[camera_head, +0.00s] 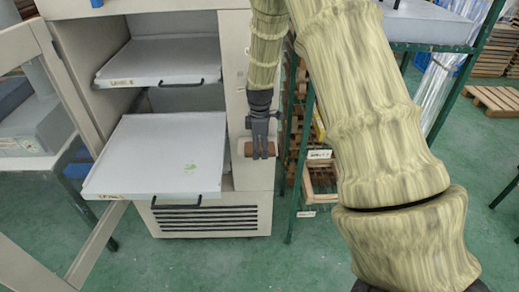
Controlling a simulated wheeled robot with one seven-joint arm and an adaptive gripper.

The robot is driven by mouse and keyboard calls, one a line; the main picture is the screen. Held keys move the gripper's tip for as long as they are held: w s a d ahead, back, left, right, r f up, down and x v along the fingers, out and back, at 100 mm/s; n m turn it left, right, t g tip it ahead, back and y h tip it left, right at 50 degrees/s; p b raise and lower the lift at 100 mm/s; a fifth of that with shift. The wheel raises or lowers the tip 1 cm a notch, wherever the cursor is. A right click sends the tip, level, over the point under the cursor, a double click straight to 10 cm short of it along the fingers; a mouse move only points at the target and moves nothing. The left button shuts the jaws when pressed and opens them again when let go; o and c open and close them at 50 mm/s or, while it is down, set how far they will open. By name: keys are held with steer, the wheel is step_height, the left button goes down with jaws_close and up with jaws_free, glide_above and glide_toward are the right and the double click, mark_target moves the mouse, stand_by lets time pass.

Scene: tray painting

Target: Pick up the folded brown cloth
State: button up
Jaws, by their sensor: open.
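My gripper (262,152) points down in front of the cabinet's right side post, at the end of my sleeved arm. Its black fingers are open. A small brown piece (248,149) shows at the fingertips and sticks out to the left of them. It is too small to tell whether it is the folded brown cloth, or whether the fingers touch it. No other folded brown cloth can be made out.
The open cabinet (255,190) holds an upper tray (150,55) and a pulled-out lower tray (135,150) with a green smudge. A green rack (298,170) stands right of it. My arm hides part of the rack. Green floor (230,262) is clear in front.

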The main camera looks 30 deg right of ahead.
steer(key=c, duration=1.2)
steer(key=shift+r, duration=0.1)
steer(key=shift+r+b, duration=0.75)
steer(key=shift+r, duration=0.95)
steer(key=s+a+b, duration=0.1)
steer(key=s+a, duration=0.2)
steer(key=a, duration=0.1)
steer(key=s+a+r+b, duration=0.1)
steer(key=s+a, duration=0.2)
steer(key=s, duration=0.1)
steer(key=s+a+b, duration=0.1)
steer(key=s+a, duration=0.3)
steer(key=shift+a+r, duration=0.2)
steer(key=shift+a, duration=0.15)
steer(key=shift+o, duration=1.4)
steer(key=shift+c, duration=0.5)
